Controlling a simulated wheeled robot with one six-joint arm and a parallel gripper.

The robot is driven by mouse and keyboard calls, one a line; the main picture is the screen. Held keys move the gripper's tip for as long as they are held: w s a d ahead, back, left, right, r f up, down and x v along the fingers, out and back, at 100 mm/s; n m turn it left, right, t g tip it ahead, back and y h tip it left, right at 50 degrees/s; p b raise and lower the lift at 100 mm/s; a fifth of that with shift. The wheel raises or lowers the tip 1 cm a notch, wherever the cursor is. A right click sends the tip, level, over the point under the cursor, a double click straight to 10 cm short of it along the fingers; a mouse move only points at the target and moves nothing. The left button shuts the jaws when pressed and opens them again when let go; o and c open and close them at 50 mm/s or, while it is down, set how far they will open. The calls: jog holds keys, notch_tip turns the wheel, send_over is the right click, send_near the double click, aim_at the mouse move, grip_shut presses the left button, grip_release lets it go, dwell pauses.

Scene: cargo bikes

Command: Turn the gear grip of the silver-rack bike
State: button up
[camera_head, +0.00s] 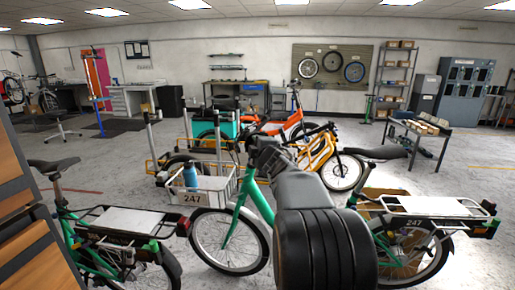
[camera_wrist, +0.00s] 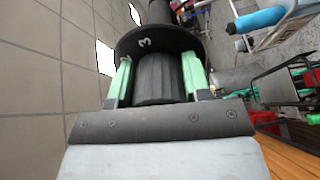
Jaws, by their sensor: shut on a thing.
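In the wrist view, my gripper (camera_wrist: 157,72) has its two green fingers on either side of a black ribbed grip (camera_wrist: 158,88). The fingers are shut on it. Beyond the grip is a wide black collar (camera_wrist: 155,40) with a white "3" on it. In the head view, my dark arm reaches to the handlebar area of a green bike (camera_head: 258,200) in the middle, and my gripper (camera_head: 262,148) is largely hidden there. This bike has a front carrier (camera_head: 215,190) labelled 247 with a blue bottle (camera_head: 190,175).
A yellow bike (camera_head: 320,155) and an orange one (camera_head: 297,115) stand behind. A wooden panelled unit (camera_head: 25,220) is close at left. Open floor lies at far right.

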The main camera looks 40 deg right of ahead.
dwell(0.3)
jog(key=o, duration=0.9)
jog(key=p+v, duration=0.1)
jog(key=v, duration=1.2)
jog(key=shift+s+a, duration=0.1)
jog(key=shift+s, duration=0.3)
jog(key=shift+r, duration=0.1)
